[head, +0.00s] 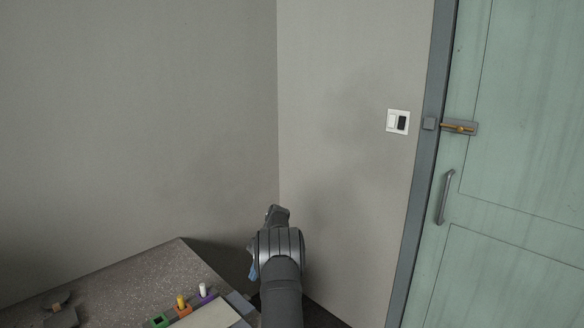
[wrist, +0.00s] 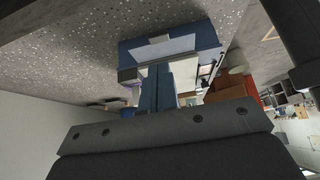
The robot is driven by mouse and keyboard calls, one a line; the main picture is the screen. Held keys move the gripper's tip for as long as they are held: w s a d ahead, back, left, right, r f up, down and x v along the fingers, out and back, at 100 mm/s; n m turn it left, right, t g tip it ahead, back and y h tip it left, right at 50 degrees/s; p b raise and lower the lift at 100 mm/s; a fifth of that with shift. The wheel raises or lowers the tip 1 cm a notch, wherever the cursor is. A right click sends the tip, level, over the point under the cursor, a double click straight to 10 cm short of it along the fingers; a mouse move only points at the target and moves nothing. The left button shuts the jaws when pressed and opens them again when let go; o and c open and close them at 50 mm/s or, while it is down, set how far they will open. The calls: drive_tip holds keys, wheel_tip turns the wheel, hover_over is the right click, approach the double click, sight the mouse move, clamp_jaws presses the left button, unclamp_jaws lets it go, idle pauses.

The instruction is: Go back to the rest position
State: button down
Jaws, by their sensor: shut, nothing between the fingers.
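My gripper (wrist: 158,88) shows in the wrist view with its two blue fingers together and nothing between them. In the head view my dark arm rises from the bottom middle, and only a bit of blue at the gripper (head: 253,270) shows on its left side. It is beyond the right edge of the speckled bench (head: 130,277), in front of the wall corner. The fingertips are mostly hidden by the arm in the head view.
On the bench are a green block (head: 159,321), an orange block with a yellow peg (head: 182,302), a white peg (head: 203,290) and a pale board (head: 208,317). A dark object (head: 61,315) lies at left. A light switch (head: 398,121) and green door (head: 520,130) are at right.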

drive_tip(key=shift+t+h, duration=0.5)
drive_tip(key=shift+h, duration=0.2)
drive_tip(key=s+a+f, duration=0.2)
drive_tip(key=shift+s+a+f, duration=0.15)
drive_tip(key=shift+a+f, duration=0.15)
drive_tip(key=shift+s+a+r+t+h, duration=0.4)
drive_tip(key=shift+s+t+h, duration=0.1)
drive_tip(key=shift+t+h, duration=0.15)
drive_tip(key=shift+s+a+r+t+h, duration=0.35)
drive_tip(key=shift+s+t+h, duration=0.2)
drive_tip(key=shift+t, duration=0.2)
drive_tip(key=shift+w+f, duration=0.1)
